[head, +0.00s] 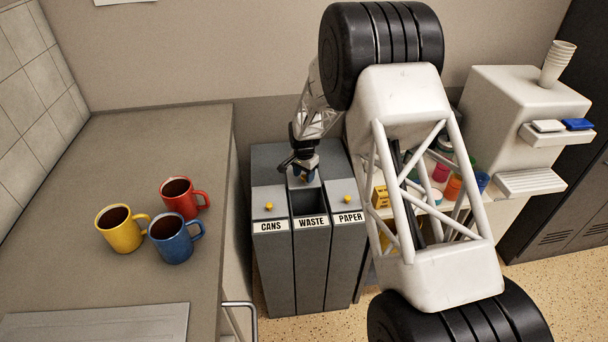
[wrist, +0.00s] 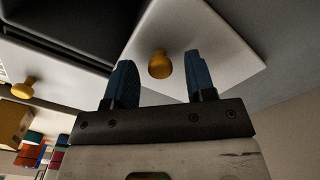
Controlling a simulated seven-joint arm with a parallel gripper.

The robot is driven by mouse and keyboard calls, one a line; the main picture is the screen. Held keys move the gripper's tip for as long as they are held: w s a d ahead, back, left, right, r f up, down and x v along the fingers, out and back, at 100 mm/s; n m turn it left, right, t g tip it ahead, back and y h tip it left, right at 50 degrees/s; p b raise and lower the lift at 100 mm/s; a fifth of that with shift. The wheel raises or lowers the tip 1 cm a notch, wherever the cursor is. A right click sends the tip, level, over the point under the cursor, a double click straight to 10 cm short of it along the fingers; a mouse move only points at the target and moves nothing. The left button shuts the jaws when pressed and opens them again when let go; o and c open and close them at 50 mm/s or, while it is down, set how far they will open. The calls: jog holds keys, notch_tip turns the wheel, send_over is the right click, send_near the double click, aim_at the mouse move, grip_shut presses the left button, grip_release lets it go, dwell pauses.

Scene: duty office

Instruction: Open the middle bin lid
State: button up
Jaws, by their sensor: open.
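The middle bin, labelled WASTE (head: 309,245), stands between the CANS bin (head: 270,255) and the PAPER bin (head: 345,250). Its dark opening shows at the front top, and its light grey lid (wrist: 215,40) is tilted up and back behind the opening. My gripper (head: 305,174) is at this raised lid, partly hiding it in the head view. In the wrist view its two blue fingers are spread, with the lid's yellow knob (wrist: 160,64) between them and a visible gap on each side. The lids of the CANS and PAPER bins are down.
A counter (head: 110,280) at left holds yellow (head: 118,234), red (head: 190,205) and blue (head: 170,250) mugs. At right, a shelf holds colourful jars and a yellow box (head: 381,197), beside a white dispenser (head: 500,110) with stacked cups. A wall is close behind the bins.

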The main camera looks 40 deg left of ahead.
jog(key=shift+r, duration=0.1)
jog(key=shift+r, duration=3.8)
jog(key=shift+d, duration=0.1)
